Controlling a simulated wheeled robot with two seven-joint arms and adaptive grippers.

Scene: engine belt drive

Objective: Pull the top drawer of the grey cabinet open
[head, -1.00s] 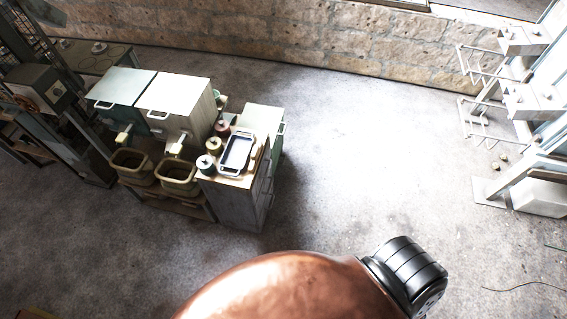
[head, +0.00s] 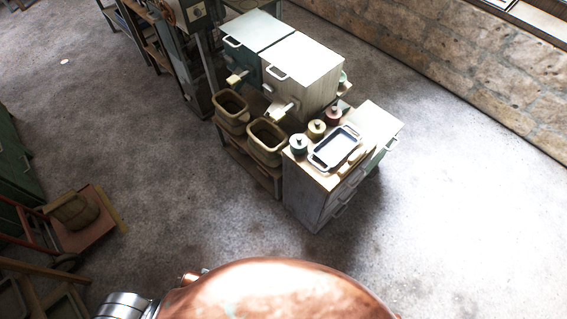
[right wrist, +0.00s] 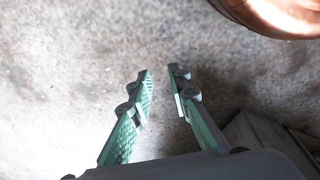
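The grey cabinet (head: 303,195) stands on the floor right of centre in the head view, below a wooden top. Its drawer front with handles (head: 342,207) faces right and is seen at a steep angle; the drawers look shut. My right gripper (right wrist: 162,76) shows in the right wrist view with its two green fingers apart and nothing between them, over bare floor. It is not touching any drawer handle. My left gripper is in neither view.
A tray (head: 335,147) and several lidded pots (head: 316,128) stand on the cabinet top. Two bins (head: 267,141) sit on a low stand to its left. A cart (head: 85,225) is at far left. Floor right of the cabinet is clear. A dark boxy edge (right wrist: 262,135) shows lower right in the wrist view.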

